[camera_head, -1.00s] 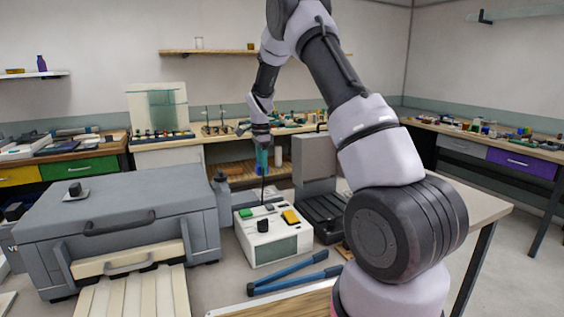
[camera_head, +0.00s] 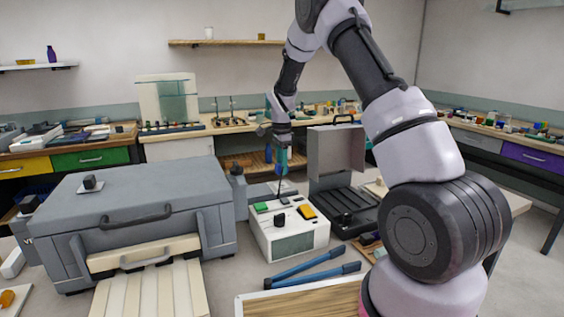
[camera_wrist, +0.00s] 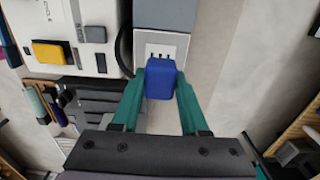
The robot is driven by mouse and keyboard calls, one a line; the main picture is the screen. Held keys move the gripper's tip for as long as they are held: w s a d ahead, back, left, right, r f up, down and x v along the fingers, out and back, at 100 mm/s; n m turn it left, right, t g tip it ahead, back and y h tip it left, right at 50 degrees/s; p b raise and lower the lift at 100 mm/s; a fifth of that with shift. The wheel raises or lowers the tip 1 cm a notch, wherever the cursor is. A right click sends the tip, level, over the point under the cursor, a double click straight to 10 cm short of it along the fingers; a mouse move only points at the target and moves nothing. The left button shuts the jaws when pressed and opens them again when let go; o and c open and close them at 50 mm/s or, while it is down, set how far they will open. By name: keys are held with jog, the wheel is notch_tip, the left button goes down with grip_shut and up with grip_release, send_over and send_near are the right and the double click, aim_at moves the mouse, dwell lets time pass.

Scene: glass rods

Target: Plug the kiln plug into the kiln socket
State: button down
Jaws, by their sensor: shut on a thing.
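A blue kiln plug (camera_wrist: 160,79) sits between the teal fingers of my gripper (camera_wrist: 160,92) in the wrist view; the fingers are shut on it. Just beyond the plug lies a pale plate with dark slots, the kiln socket (camera_wrist: 166,47), on a grey surface. The plug overlaps the plate's near edge in this view, and I cannot tell whether they touch. In the head view my gripper (camera_head: 282,160) points down behind the white control box (camera_head: 290,238). The plug is small and the socket is hidden there.
A large grey kiln (camera_head: 140,205) stands left of the control box. An open dark case (camera_head: 337,150) stands to its right. Blue-handled tongs (camera_head: 310,270) lie in front. A dark cable (camera_wrist: 123,50) curves beside the socket in the wrist view.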

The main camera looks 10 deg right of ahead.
aim_at(281, 185)
jog(key=shift+f, duration=1.9)
jog(key=shift+f, duration=0.55)
dwell(0.7)
jog(key=shift+c, duration=1.7)
grip_release()
notch_tip(281, 185, up, 11)
jog(key=shift+f, duration=0.1)
